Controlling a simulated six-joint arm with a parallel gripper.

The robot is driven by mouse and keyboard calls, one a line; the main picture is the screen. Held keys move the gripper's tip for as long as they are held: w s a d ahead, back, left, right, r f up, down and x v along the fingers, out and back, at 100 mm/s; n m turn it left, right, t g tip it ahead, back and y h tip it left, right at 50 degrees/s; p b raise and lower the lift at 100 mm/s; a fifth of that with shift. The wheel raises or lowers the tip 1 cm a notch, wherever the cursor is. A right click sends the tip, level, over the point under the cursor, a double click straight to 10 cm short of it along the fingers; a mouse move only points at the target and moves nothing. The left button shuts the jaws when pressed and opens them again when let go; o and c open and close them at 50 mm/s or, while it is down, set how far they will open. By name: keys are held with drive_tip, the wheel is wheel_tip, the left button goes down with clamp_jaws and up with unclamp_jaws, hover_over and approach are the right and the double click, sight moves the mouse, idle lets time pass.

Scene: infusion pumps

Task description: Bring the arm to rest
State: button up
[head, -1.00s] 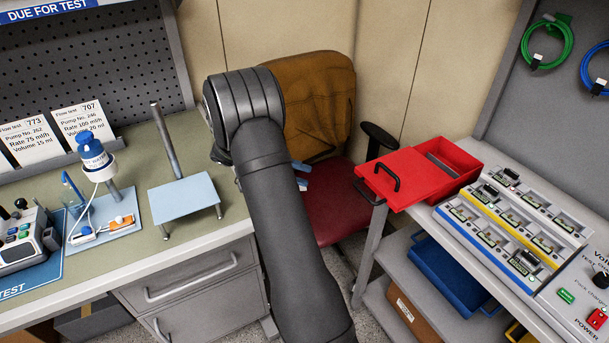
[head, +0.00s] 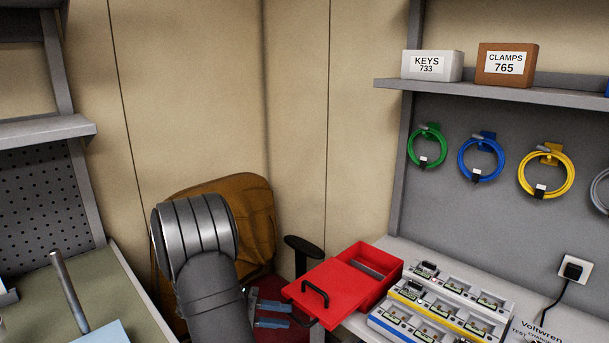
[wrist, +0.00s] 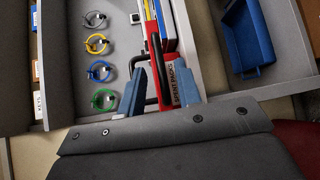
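My gripper (head: 282,314) shows low in the head view as two blue-grey fingers beside my dark forearm, in front of the red chair seat (head: 264,287). In the wrist view, the two fingers of my gripper (wrist: 163,82) stand apart with nothing held between them. The red box (wrist: 163,60) labelled SPENT PACKS and its black handle show behind and between them. Part of my gripper is hidden behind the arm in the head view.
The red box (head: 338,292) with its lid partly slid open stands on the right bench beside the charger racks (head: 440,304). A chair with a brown back (head: 252,215) stands behind my arm. The left bench (head: 95,290) holds a metal post. A blue bin (wrist: 247,38) shows in the wrist view.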

sight(295, 317)
drive_tip(key=shift+d+f, duration=0.15)
drive_tip(key=shift+d, duration=0.9)
drive_tip(key=shift+d+f, duration=0.15)
drive_tip(key=shift+d, duration=0.9)
drive_tip(key=a+r, duration=0.2)
drive_tip(key=a, duration=1.4)
drive_tip(key=shift+a+r, duration=0.15)
drive_tip(key=shift+r, duration=0.05)
drive_tip(key=shift+w+a, duration=0.1)
drive_tip(key=w+d+f, duration=0.1)
drive_tip(key=d+f, duration=0.1)
drive_tip(key=d, duration=1.6)
drive_tip(key=shift+w+f, duration=0.2)
idle(0.8)
